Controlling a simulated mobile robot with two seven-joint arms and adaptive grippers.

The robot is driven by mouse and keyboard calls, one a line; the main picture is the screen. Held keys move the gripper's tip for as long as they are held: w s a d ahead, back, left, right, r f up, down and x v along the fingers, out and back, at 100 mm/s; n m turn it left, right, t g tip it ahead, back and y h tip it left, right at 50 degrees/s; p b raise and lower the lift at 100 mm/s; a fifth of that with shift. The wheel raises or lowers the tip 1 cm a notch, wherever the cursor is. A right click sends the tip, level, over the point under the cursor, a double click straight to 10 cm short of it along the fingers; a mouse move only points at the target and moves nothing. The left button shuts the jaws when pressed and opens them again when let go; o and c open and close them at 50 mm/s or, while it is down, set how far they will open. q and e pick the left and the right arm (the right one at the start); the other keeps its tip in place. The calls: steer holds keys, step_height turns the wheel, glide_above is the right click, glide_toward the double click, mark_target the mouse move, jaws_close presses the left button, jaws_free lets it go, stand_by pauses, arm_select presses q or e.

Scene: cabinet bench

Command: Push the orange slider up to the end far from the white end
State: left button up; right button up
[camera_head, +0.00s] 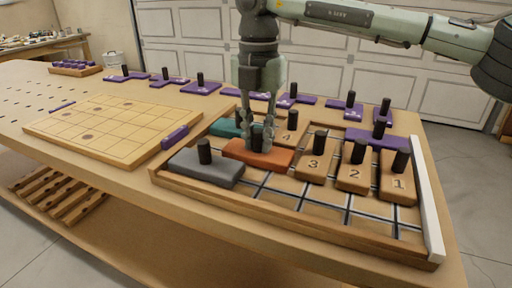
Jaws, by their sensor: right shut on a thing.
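The orange slider (280,158) lies in the wooden tray (300,222), left of its middle. My right gripper (260,143) comes down from above and is shut on the slider's dark knob, which is mostly hidden between the fingers. The white end (428,205) is the tray's right edge, well away from the orange slider. A grey slider (212,170) lies just left of the orange one, at the tray's left end. A teal slider (226,128) lies behind it, partly hidden by the gripper. My left gripper does not show.
Numbered wooden blocks 3 (314,166), 2 (355,177) and 1 (397,184) stand right of the orange slider; block 4 (291,133) is behind. A purple slider (376,138) lies at the back right. Bare grid cells (325,205) run along the front. A wooden board (100,130) lies left.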

steer(key=shift+w+a+p, duration=0.5)
steer(key=shift+a, duration=0.65)
steer(key=shift+w+a+p, duration=0.45)
steer(key=shift+a+p, duration=0.05)
steer(key=shift+a, duration=0.7)
steer(key=shift+w+a+p, duration=0.5)
steer(key=shift+a, duration=0.65)
steer(key=o, duration=0.9)
steer(key=shift+c, duration=0.2)
steer(key=shift+r, duration=0.1)
steer(key=shift+r+p, duration=0.85)
steer(key=shift+r, duration=0.5)
steer(key=shift+r+p, duration=0.4)
steer(key=shift+r, duration=1.95)
